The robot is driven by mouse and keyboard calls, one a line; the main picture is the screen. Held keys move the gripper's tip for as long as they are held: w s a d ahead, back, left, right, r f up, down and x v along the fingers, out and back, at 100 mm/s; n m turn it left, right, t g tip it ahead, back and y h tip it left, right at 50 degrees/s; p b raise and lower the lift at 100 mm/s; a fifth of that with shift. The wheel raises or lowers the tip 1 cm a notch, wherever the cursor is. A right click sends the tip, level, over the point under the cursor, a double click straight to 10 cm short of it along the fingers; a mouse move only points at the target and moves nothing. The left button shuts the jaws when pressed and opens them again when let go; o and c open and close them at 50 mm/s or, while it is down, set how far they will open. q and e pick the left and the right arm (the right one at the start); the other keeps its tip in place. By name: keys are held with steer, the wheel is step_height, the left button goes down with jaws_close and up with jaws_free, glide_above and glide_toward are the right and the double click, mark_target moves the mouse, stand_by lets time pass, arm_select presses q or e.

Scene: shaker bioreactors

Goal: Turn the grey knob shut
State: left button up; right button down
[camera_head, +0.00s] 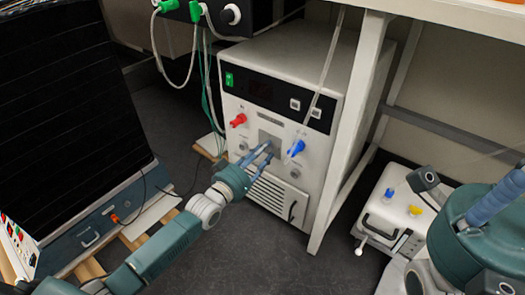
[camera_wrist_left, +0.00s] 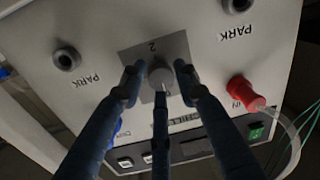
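The grey knob (camera_wrist_left: 161,72) sits on a square grey plate on the white chiller's front panel. In the head view the plate (camera_head: 269,139) shows, but the knob is hard to make out behind my fingers. My left gripper (camera_head: 265,151) reaches the panel at the plate. In the left wrist view its blue-grey fingers (camera_wrist_left: 158,75) are spread around the knob, two at its sides and one below, with small gaps at the sides. My right gripper (camera_head: 480,225) is partly in view at the lower right, away from the chiller; its fingertips are not clear.
A red fitting (camera_head: 239,120) and a blue fitting (camera_head: 296,147) flank the plate. Grey park ports (camera_wrist_left: 66,58) are on the same panel. A white table leg (camera_head: 352,135) stands right of the chiller. A small white box (camera_head: 393,221) is on the floor at right.

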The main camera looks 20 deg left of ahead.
arm_select(q)
steer(key=shift+o, duration=0.9)
steer(key=v, duration=1.2)
